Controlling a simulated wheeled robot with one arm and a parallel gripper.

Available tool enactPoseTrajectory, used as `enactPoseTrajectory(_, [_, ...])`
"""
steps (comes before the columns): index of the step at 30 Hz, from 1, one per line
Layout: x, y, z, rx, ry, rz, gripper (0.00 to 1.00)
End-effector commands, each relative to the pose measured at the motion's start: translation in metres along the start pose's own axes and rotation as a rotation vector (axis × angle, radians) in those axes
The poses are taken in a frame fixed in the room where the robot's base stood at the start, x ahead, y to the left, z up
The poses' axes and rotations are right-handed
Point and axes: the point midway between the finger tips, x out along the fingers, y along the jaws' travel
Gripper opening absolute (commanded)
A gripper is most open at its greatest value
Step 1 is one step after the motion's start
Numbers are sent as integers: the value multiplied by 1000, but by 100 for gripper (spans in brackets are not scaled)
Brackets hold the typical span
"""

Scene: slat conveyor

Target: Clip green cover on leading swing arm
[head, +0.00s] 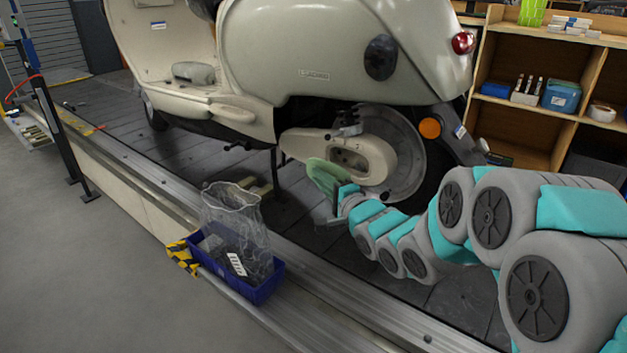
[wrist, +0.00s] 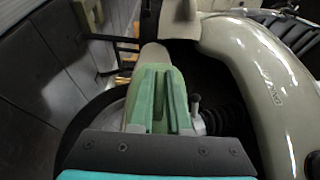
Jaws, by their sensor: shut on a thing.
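The pale green cover (head: 325,174) is in my gripper (head: 342,194), which is shut on it. It stands in front of the left part of the cream swing arm (head: 362,157) of the scooter. From the head view I cannot tell whether the cover touches the arm. In the wrist view my gripper (wrist: 163,78) shows two green fingers close together, with a pale green part of the cover (wrist: 138,116) beside and under them. The cover's far side and the grip itself are partly hidden.
The cream scooter (head: 330,48) stands on the dark slat conveyor (head: 195,150). A blue bin (head: 262,293) holding clear wrapping sits on the metal rail (head: 290,318). A wooden shelf (head: 527,123) with small goods stands at right. Grey floor (head: 75,265) is clear at left.

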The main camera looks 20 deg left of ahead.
Motion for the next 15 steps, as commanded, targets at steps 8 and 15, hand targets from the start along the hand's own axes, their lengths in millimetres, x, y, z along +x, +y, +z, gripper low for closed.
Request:
enactPoseTrajectory(8, [12,1,-29,0,1,3,0])
enactPoseTrajectory(15, [19,-1,-46,0,1,-1,0])
